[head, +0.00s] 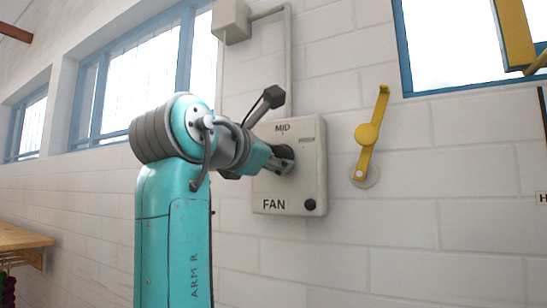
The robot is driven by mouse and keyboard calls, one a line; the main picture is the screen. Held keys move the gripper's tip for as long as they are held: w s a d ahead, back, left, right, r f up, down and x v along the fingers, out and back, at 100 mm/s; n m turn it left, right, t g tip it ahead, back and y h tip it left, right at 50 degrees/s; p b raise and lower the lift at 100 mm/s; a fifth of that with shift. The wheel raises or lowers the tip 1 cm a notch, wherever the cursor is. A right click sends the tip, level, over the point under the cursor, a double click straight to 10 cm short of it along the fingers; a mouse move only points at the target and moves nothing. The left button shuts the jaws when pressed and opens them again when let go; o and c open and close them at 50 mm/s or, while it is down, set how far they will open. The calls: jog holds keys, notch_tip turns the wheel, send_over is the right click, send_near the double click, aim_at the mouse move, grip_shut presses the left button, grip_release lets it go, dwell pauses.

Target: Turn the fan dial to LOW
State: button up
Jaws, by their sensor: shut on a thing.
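The fan box (312,180) is a pale grey panel on the white block wall, with "FAN" printed at its lower left and "MID" at its top. The dark round fan dial (287,154) sits in the middle of the panel, partly hidden by my gripper. My gripper (284,163) reaches the panel from the left and is shut on the dial. The dial's pointer is hidden, so its setting cannot be read. No LOW label shows; my arm covers the left part of the panel.
A black knob (310,205) is at the panel's lower right. A yellow lever (368,134) is on the wall to the right. A conduit (289,60) runs from a junction box (231,20) down to the panel. A wooden shelf (22,238) is at far left.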

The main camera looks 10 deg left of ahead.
jog(key=shift+f, duration=0.1)
dwell(0.3)
jog(key=o, duration=1.1)
jog(key=v, duration=1.2)
